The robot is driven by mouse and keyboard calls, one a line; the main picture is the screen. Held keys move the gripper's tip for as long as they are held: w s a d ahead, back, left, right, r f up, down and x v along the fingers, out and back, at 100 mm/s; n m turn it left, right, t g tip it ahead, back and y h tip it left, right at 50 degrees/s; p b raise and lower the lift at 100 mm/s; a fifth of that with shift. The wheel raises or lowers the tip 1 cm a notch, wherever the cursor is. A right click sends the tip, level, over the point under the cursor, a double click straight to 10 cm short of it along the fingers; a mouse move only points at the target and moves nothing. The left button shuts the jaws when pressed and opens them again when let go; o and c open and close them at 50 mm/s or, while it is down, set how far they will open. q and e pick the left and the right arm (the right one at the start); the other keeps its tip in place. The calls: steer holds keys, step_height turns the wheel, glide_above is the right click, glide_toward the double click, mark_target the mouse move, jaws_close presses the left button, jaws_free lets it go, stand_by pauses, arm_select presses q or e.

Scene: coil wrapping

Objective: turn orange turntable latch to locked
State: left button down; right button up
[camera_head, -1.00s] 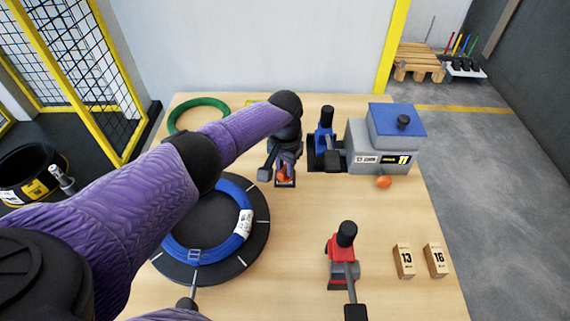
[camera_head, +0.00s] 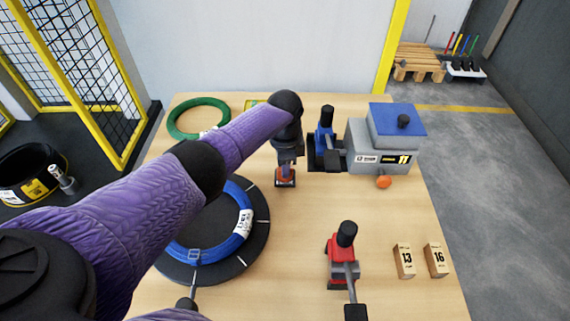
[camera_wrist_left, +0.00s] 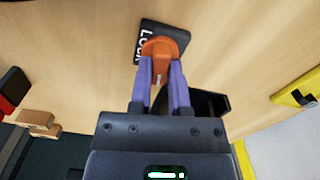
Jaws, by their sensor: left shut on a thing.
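The orange latch (camera_wrist_left: 160,48) sits on a small black plate (camera_wrist_left: 176,32) with white lettering, partly hidden, that looks like "LOCK". My left gripper (camera_wrist_left: 160,80) is shut on the orange latch, its two purple fingers on either side of it. In the head view my left gripper (camera_head: 286,172) points down over the plate, and only a little orange shows there. The dark turntable (camera_head: 260,236) with a blue coil (camera_head: 237,195) on it is to the left, partly covered by my left arm. My right gripper does not show.
A green coil (camera_head: 178,115) lies at the back left. A blue-handled clamp (camera_head: 326,130) and a grey machine with a blue top (camera_head: 398,118) stand right of the gripper. A red clamp (camera_head: 341,250) and blocks marked 13 (camera_head: 404,261) and 16 (camera_head: 436,261) are at front right.

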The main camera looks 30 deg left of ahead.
arm_select(q)
steer(key=shift+m, duration=0.9)
steer(key=c, duration=0.6)
jaws_free()
steer(key=shift+r, duration=0.1)
step_height(320, 180, up, 10)
steer(key=p, duration=0.4)
